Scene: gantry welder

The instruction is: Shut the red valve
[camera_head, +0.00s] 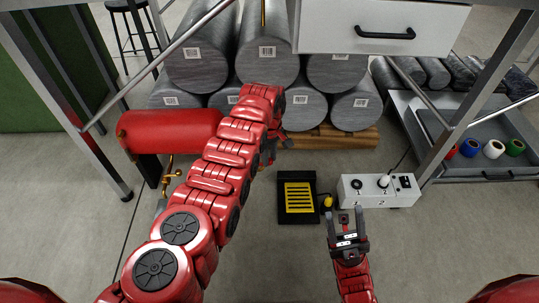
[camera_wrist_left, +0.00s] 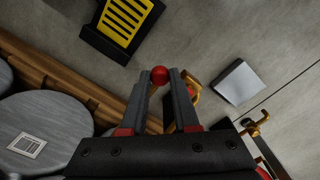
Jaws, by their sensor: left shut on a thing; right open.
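My left gripper (camera_wrist_left: 160,76) has its two dark fingers closed on a round red knob (camera_wrist_left: 159,73), which I take to be the handle of the red valve. Brass-coloured metal (camera_wrist_left: 193,88) shows just behind the right finger in the left wrist view. The rest of the valve is hidden by the fingers. In the head view my left arm covers the valve and most of the left gripper. My right gripper (camera_head: 347,228) is open and empty, low over the floor in front of the white control box.
A red tank (camera_head: 170,131) and brass fittings (camera_head: 169,178) are left of my left arm. A black pedal with yellow grille (camera_head: 298,197) and a white control box (camera_head: 380,191) stand on the floor. Grey rolls (camera_head: 267,55) are stacked behind. A white drawer (camera_head: 385,28) overhangs.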

